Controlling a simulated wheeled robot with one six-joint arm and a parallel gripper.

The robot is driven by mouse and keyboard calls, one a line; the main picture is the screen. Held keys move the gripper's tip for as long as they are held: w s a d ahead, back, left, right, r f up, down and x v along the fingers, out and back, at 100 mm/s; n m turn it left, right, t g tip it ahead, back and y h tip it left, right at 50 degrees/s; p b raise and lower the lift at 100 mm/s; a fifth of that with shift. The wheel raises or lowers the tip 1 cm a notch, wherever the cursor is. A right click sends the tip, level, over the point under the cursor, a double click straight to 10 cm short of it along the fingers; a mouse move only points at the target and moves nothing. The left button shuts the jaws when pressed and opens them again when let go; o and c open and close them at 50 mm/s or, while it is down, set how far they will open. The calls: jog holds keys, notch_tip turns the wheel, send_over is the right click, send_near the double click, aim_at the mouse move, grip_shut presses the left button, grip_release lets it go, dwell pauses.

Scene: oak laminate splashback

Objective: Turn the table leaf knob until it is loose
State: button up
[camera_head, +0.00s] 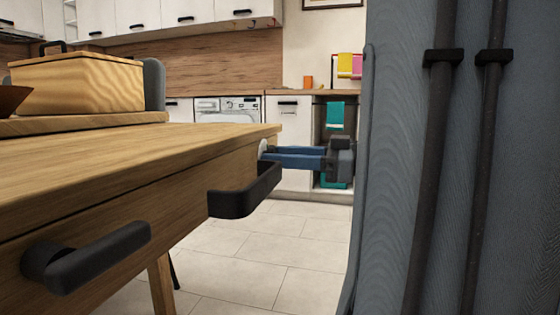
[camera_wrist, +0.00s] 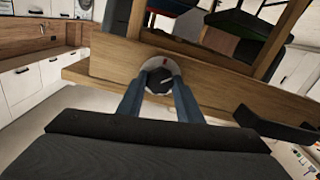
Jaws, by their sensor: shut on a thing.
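The table leaf knob (camera_wrist: 158,80) is a round dark knob on a white disc with a red mark, set on the table's wooden edge. In the wrist view my gripper's two blue fingers (camera_wrist: 160,90) lie on either side of it and are shut on it. In the head view my gripper (camera_head: 268,155) reaches from the right to the table's far corner. There only a sliver of the white disc (camera_head: 262,147) shows; the rest of the knob is hidden. The table (camera_head: 150,165) is light wood.
Two black handles stick out of the table's side, a near one (camera_head: 90,258) and a far one (camera_head: 245,192) close to my gripper. A wooden box (camera_head: 78,85) stands on the table. White cabinets and a washing machine (camera_head: 228,110) line the back. Tiled floor (camera_head: 250,250) is clear beside the table.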

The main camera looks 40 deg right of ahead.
dwell(0.3)
jog(key=o, duration=1)
jog(key=shift+o, duration=0.2)
jog(key=p+v, duration=0.3)
jog(key=v, duration=0.4)
jog(key=shift+s+d+p, duration=0.25)
jog(key=shift+s+p, duration=0.05)
jog(key=shift+s, duration=0.05)
